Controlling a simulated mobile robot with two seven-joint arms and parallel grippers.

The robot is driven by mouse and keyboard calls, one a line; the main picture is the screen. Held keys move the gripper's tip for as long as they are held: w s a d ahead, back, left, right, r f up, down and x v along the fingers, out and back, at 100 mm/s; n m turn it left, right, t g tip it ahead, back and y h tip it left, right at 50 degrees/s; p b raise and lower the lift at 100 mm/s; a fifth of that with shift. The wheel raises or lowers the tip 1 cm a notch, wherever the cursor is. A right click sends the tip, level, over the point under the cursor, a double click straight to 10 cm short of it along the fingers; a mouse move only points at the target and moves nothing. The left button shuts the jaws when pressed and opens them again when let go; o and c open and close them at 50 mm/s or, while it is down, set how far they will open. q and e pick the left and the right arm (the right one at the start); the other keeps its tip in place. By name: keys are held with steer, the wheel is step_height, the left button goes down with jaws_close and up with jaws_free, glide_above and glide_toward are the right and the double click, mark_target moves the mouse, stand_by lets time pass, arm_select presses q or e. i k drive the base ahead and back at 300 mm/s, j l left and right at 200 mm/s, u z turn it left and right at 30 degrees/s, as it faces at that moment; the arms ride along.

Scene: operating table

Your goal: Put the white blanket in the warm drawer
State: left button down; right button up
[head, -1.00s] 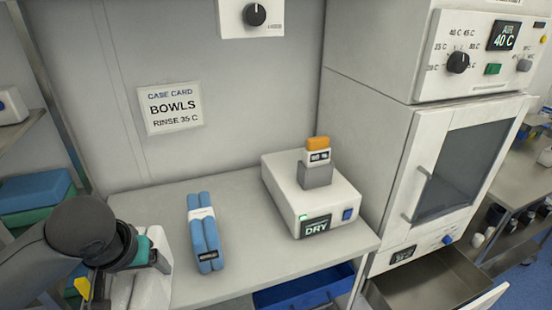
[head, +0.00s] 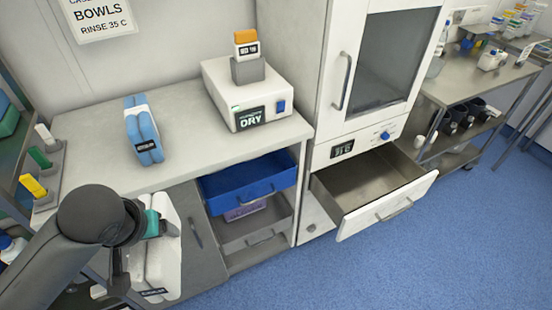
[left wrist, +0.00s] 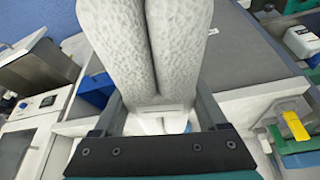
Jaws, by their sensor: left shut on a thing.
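The white blanket (head: 163,262) is a folded, two-lobed roll with a dark label at its lower end. My left gripper (head: 148,226) is shut on it and holds it in front of the counter at lower left. In the left wrist view the blanket (left wrist: 150,45) fills the upper middle between the fingers (left wrist: 158,112). The warm drawer (head: 390,215), steel inside with a white front, stands open and empty below the glass-doored cabinet at right. A small display above the drawer is hard to read. The blanket is well left of the drawer, apart from it. My right gripper is not in view.
The counter (head: 200,160) bears a blue roll (head: 143,130) and a white DRY unit (head: 245,95). An open blue drawer (head: 250,180) sits beneath it, between the blanket and the warm drawer. A steel bench (head: 455,85) stands at right. Blue floor (head: 400,270) in front is clear.

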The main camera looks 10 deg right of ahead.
mark_target(367, 184)
steer(key=i+l, duration=0.1)
steer(key=l, duration=0.35)
steer(key=i+l, duration=0.15)
steer(key=l, duration=0.35)
steer(key=i+l, duration=0.1)
steer(key=l, duration=0.35)
steer(key=i+l, duration=0.1)
steer(key=l, duration=0.4)
steer(key=i+l, duration=0.1)
steer(key=l, duration=0.35)
steer(key=i+l, duration=0.15)
steer(key=l, duration=0.35)
steer(key=i+l, duration=0.1)
steer(key=l, duration=0.35)
steer(key=i+l, duration=0.15)
steer(key=i, duration=0.3)
